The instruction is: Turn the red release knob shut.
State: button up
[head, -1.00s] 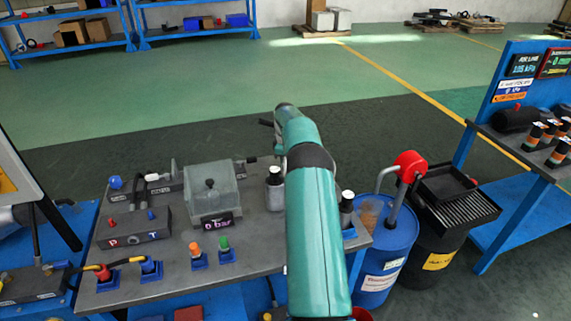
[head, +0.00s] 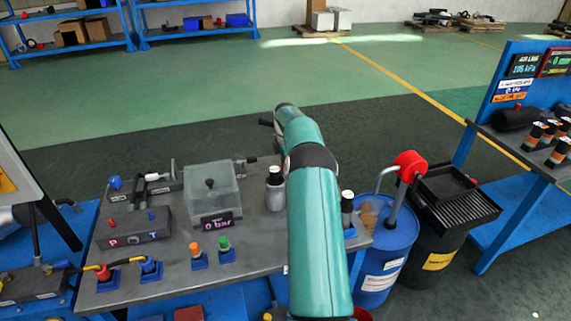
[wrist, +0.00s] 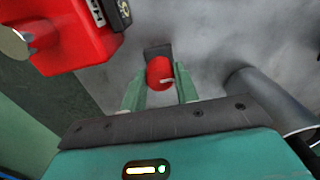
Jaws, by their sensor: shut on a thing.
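The red release knob (wrist: 160,73) shows in the wrist view, with a small pale mark on its face. It sits on a dark block on a grey surface. My gripper (wrist: 160,88) has one green finger on each side of the knob and is shut on it. In the head view my teal arm reaches over the bench and hides both the gripper and the knob.
A red block with a metal rod (wrist: 72,35) stands close to the left of my gripper in the wrist view. A dark grey cylinder (wrist: 265,95) lies to the right. In the head view, a clear-covered box (head: 212,190) and a silver bottle (head: 275,192) stand on the grey bench (head: 165,278).

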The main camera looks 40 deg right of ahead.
dwell(0.3)
jog(key=o, duration=1)
notch_tip(320, 180, up, 14)
jog(key=shift+f, duration=0.1)
